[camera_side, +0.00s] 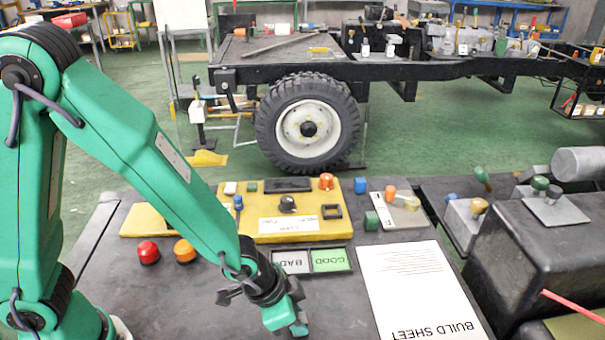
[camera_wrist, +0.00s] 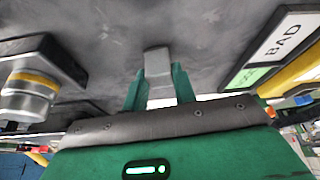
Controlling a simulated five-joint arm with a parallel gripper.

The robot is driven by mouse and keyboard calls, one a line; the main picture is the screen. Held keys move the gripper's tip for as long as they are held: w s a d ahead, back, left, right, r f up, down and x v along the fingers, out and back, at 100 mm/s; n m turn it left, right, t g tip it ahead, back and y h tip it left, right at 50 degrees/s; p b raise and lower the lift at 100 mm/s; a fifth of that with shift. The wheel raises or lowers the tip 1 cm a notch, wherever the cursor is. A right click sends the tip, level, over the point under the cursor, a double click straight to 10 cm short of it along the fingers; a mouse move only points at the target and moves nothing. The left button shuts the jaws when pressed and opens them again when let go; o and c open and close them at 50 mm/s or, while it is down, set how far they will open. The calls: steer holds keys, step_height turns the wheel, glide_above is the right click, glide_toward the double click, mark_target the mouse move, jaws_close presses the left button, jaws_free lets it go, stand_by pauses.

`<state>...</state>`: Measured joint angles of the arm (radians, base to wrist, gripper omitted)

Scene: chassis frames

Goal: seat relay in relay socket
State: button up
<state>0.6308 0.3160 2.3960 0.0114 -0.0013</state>
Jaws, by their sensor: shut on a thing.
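My gripper (camera_side: 288,319) is low over the dark bench top, at the lower middle of the side view. In the wrist view its two green fingers (camera_wrist: 160,88) are shut on a small grey block, which I take as the relay (camera_wrist: 158,62). In the side view the block is mostly hidden by the gripper, and I cannot tell whether it touches the bench. A black square frame on the yellow panel looks like the relay socket (camera_side: 331,211); it lies behind and right of my gripper, apart from it. Its inside is too small to make out.
The yellow panel (camera_side: 235,224) carries knobs, a blue toggle and a label. The BAD/GOOD tray (camera_side: 311,261) lies between gripper and panel. Red (camera_side: 148,252) and orange (camera_side: 184,250) buttons stand left. A build sheet (camera_side: 420,288) lies right. A grey plate (camera_side: 398,212) holds small parts.

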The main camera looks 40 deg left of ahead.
steer(key=shift+f, duration=0.1)
steer(key=o, duration=1)
steer(key=shift+v, duration=1.85)
steer(key=v, duration=0.8)
steer(key=shift+r, duration=0.3)
